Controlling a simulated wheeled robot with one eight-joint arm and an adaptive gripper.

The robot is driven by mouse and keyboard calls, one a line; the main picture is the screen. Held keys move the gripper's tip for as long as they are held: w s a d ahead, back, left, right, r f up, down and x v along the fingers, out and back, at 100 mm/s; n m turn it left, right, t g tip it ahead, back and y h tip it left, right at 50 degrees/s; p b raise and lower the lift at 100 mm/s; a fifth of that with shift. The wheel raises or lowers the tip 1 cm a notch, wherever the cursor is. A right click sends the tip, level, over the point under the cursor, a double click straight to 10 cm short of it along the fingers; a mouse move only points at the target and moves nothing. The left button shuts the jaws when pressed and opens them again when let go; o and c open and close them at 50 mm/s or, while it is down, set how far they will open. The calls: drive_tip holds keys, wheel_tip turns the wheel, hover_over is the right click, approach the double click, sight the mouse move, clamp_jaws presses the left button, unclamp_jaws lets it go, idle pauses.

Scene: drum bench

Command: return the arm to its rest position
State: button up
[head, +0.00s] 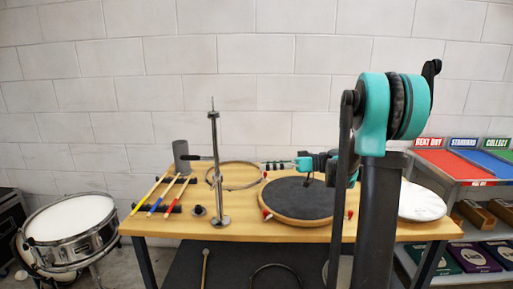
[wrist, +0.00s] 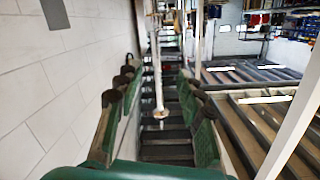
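My arm stands in the right foreground of the head view, with a teal and black joint high up and its dark links hiding part of the bench. My gripper (head: 274,166) reaches out to the left above the bench, behind the round dark pad. In the wrist view my gripper (wrist: 158,80) has its green fingers with dark tips spread wide apart. Nothing is held between them. A thin pale upright rod (wrist: 157,70) shows beyond the gap; I cannot tell whether it is the metal stand.
The wooden bench (head: 290,233) carries a metal stand (head: 214,170), several drumsticks (head: 160,197), a hoop (head: 240,185), a round dark pad (head: 297,198) and a white drumhead (head: 421,202). A snare drum (head: 70,222) stands left. A shelf unit (head: 458,165) stands right.

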drive_tip(key=s+d+f+m+t+h, duration=0.1)
drive_tip(key=s+f+m+h, duration=0.7)
drive_tip(key=s+f, duration=0.5)
drive_tip(key=s+d+f+m+t+h, duration=0.2)
drive_tip(key=s+d+f+m+h, duration=0.4)
drive_tip(key=s+d+f+h, duration=0.3)
drive_tip(key=s+d+f, duration=0.2)
drive_tip(key=s+d, duration=0.1)
drive_tip(key=d, duration=0.1)
drive_tip(key=shift+s+d, duration=0.2)
drive_tip(key=shift+d, duration=0.15)
drive_tip(key=shift+c, duration=0.2)
